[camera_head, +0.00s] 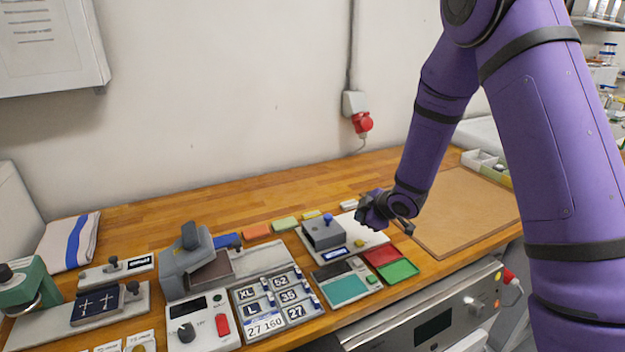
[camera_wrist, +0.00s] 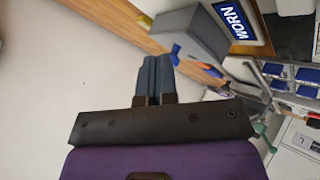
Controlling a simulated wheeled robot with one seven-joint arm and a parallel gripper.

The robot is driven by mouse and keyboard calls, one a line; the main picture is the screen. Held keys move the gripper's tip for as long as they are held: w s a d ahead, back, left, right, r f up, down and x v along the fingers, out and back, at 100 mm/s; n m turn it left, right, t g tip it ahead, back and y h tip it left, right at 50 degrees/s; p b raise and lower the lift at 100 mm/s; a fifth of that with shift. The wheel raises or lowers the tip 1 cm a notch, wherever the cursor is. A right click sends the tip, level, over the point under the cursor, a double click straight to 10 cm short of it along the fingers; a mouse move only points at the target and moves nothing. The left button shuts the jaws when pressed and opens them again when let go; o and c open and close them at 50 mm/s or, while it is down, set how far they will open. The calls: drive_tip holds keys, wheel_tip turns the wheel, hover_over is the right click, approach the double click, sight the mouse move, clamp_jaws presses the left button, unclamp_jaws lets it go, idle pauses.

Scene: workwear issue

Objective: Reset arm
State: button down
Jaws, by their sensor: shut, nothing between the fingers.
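My gripper (camera_wrist: 156,62) shows in the wrist view with its two dark fingers side by side and closed, with nothing between them. In the head view my purple arm reaches down from the upper right, and the wrist end hangs over the bench, near the grey press with a blue knob (camera_head: 323,232). The fingers are hard to make out there. In the wrist view a grey box-shaped thing (camera_wrist: 188,35) stands beyond the fingertips; I cannot tell how far off it is.
The wooden bench (camera_head: 180,215) holds a tray of number and letter tiles (camera_head: 268,305), a heat press (camera_head: 187,262), a red tray (camera_head: 381,256), a green tray (camera_head: 398,270) and folded cloth (camera_head: 68,241). A brown board (camera_head: 465,210) lies bare at right. A WORN sign (camera_wrist: 238,20) shows in the wrist view.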

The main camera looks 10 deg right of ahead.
drive_tip(key=s+d+r+m+h, duration=0.2)
drive_tip(key=s+d+r+m, duration=0.1)
drive_tip(key=r, duration=0.4)
drive_tip(key=s+d+r+m+h, duration=0.1)
drive_tip(key=s+d+r+m, duration=0.1)
drive_tip(key=s+r, duration=0.35)
drive_tip(key=s+d+r+m+h, duration=0.2)
drive_tip(key=d+r+m, duration=0.1)
drive_tip(key=r, duration=0.5)
drive_tip(key=s+r+m+g, duration=0.1)
drive_tip(key=s+r+m, duration=0.2)
drive_tip(key=s, duration=1)
drive_tip(key=s+a+r+m+g, duration=0.1)
drive_tip(key=s+r+m, duration=0.2)
drive_tip(key=s, duration=1)
wheel_tip(320, 180, up, 3)
drive_tip(key=shift+s+r+m+g+y, duration=0.1)
drive_tip(key=shift+s+m+g+y, duration=0.2)
drive_tip(key=shift+m+g, duration=0.1)
